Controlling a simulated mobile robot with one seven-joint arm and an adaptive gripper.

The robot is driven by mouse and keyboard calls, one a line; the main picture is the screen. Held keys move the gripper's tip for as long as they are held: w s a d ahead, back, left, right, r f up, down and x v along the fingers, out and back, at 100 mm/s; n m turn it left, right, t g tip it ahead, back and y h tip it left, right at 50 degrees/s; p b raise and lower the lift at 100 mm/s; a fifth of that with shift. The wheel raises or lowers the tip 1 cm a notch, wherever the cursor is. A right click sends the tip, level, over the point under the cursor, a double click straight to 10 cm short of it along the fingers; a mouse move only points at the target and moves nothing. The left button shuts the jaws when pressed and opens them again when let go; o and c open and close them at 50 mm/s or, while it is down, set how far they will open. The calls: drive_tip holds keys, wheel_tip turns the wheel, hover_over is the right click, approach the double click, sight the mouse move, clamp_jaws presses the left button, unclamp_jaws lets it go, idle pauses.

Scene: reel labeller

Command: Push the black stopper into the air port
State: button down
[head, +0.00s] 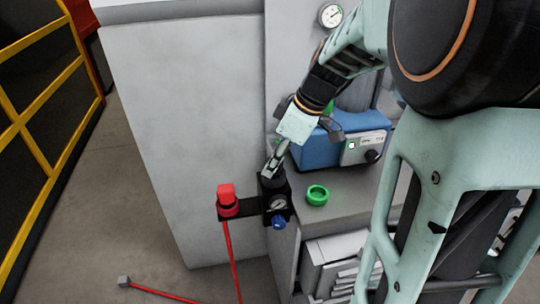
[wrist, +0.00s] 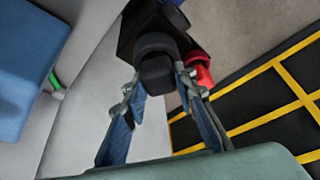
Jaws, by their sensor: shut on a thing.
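My gripper (head: 272,172) is at the top of the black air unit (head: 275,203) by the bench's front edge. In the wrist view my gripper (wrist: 158,80) has its two fingers closed on either side of the black stopper (wrist: 157,73). The stopper lines up with a round black part (wrist: 154,43) of the air unit just beyond it. The air port itself is hidden behind the stopper and fingers. I cannot tell how deep the stopper sits, or whether it touches the port.
A red fitting (head: 228,196) with a red hose stands left of the air unit, close to the fingers. A green ring (head: 317,195) lies on the grey bench (head: 345,188). A blue machine (head: 338,132) stands behind. Open floor lies front left.

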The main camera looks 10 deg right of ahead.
drive_tip(key=shift+s+f, duration=0.1)
drive_tip(key=shift+f, duration=0.05)
drive_tip(key=c, duration=1.5)
unclamp_jaws()
drive_tip(key=v, duration=1.2)
drive_tip(key=shift+a, duration=0.1)
